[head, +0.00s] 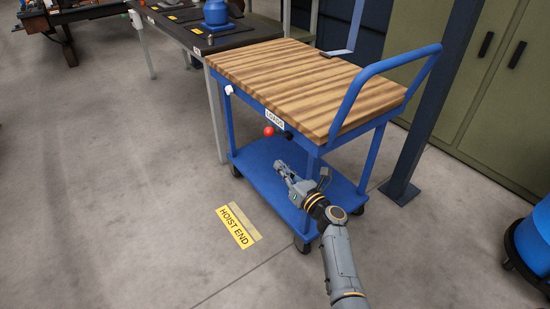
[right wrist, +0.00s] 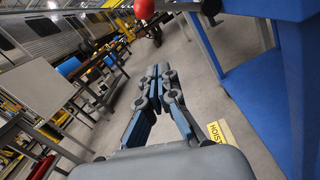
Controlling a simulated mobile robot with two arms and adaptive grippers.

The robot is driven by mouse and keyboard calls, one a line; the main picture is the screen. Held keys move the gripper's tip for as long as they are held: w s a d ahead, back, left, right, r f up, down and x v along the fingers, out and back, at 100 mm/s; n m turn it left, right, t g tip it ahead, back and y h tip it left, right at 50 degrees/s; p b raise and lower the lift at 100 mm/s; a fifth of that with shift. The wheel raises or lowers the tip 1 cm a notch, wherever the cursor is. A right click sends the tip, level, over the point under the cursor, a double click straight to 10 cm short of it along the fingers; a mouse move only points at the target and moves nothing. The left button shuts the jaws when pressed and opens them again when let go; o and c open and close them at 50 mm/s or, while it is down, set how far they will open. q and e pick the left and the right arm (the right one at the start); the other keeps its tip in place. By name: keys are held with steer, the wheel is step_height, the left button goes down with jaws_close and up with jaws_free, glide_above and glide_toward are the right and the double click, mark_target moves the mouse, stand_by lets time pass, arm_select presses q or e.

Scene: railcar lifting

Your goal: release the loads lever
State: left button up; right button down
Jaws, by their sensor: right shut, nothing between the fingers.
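The loads lever has a red ball knob (head: 268,131) at the front edge of the blue cart (head: 314,146), under a white LOADS label (head: 274,119). My right gripper (head: 281,167) is below the knob and in front of the cart's lower shelf, apart from the lever in the head view. In the right wrist view its fingers (right wrist: 160,74) are together and hold nothing. The red knob (right wrist: 144,8) shows at the top edge of that view, partly cut off. My left gripper is in neither view.
The cart has a striped wooden top (head: 300,78) and a blue push handle (head: 383,68). A dark table (head: 185,30) stands behind it at the left. A blue post (head: 430,110) is at the right. The floor at the left, by the yellow HOIST END mark (head: 236,226), is clear.

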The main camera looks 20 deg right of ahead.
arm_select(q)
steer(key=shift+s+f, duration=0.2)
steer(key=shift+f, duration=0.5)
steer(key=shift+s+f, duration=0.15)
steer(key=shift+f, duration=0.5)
arm_select(e)
steer(key=shift+v, duration=2.15)
